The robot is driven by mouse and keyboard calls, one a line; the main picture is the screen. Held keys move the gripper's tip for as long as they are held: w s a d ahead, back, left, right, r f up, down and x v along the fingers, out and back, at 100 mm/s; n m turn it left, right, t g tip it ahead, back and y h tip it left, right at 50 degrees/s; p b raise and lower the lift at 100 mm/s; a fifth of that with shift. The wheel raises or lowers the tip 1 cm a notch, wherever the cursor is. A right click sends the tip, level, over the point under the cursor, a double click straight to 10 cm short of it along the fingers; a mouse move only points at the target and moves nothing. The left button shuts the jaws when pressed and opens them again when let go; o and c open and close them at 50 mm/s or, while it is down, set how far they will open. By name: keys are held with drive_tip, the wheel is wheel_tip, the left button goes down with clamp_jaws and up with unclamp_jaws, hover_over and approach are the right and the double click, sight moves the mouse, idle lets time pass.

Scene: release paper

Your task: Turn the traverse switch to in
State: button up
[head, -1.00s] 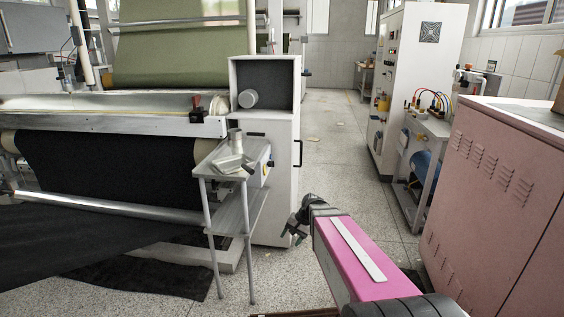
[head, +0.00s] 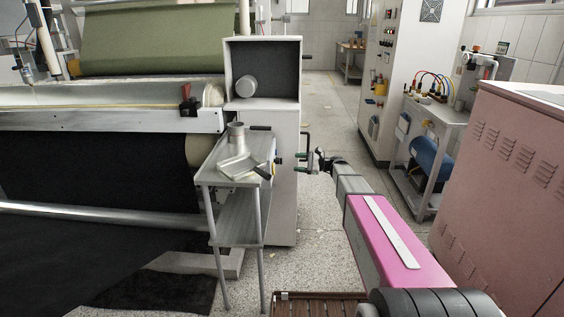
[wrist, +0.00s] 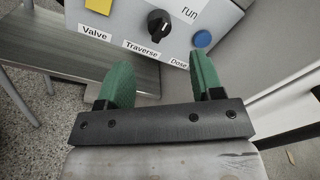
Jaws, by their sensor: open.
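The traverse switch (wrist: 158,24) is a black rotary knob on a pale panel (wrist: 130,17) near the top of the wrist view. The label "Traverse" (wrist: 141,48) is below it. The word "run" shows to the upper right; no "in" mark is readable. My gripper (wrist: 161,62) is open, its two green fingers apart with nothing between them. In the picture the fingers lie below the knob, one to each side, not touching it. In the head view my gripper (head: 314,160) is just right of the white cabinet (head: 272,125); the knob cannot be made out there.
A yellow control (wrist: 98,5) above "Valve" and a blue button (wrist: 201,39) near "Dose" flank the switch. A black crank handle (head: 306,152) projects from the cabinet beside my gripper. A small metal table (head: 235,190) stands in front. Floor is open behind the arm.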

sight(280, 161)
drive_tip(key=a, duration=0.8)
drive_tip(key=shift+w+a, duration=0.4)
drive_tip(key=c, duration=0.9)
